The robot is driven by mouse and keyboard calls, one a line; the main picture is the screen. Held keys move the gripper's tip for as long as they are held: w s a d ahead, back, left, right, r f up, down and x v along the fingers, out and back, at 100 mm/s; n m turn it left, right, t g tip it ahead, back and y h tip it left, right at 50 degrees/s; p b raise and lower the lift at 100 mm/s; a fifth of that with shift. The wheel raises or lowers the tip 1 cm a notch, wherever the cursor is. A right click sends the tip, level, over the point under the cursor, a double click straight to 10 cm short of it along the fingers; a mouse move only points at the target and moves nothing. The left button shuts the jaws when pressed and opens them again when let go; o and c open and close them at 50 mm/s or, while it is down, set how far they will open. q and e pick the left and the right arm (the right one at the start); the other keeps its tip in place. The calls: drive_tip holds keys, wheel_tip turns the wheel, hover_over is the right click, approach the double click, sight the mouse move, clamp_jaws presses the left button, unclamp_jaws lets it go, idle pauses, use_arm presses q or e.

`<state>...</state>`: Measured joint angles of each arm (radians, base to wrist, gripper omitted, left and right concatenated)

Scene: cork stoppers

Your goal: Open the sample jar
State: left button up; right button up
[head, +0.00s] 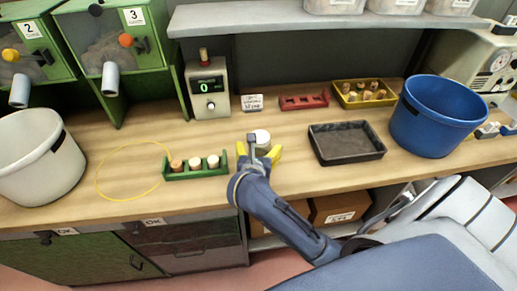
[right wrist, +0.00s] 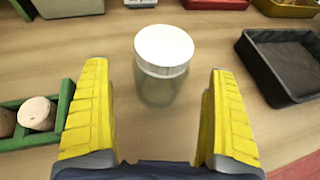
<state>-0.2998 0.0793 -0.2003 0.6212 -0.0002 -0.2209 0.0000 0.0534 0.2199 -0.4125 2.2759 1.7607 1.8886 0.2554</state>
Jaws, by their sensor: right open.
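The sample jar is clear glass with a white lid. It stands upright on the wooden bench, its lid (head: 262,137) showing just beyond my right gripper (head: 258,151) in the head view. In the right wrist view the lid (right wrist: 164,48) and the glass body (right wrist: 156,91) lie ahead, between the lines of the two yellow fingers of my right gripper (right wrist: 156,75). The fingers are wide apart with nothing gripped, and a gap shows on each side of the jar. The lid sits on the jar. In the head view the gripper hides most of the jar's body. My left gripper is not in view.
A green rack (head: 196,176) with several corks stands close left of the gripper. A black tray (head: 346,158) lies to the right, a blue bucket (head: 433,120) beyond it. A red rack (head: 303,102) and yellow tray (head: 345,102) stand behind. A yellow ring (head: 98,186) marks clear bench at left.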

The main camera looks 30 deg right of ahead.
drive_tip(key=shift+x, duration=1.8)
drive_tip(key=shift+c, duration=0.3)
drive_tip(key=c, duration=1.6)
drive_tip(key=shift+r, duration=0.1)
wheel_tip(320, 180, up, 20)
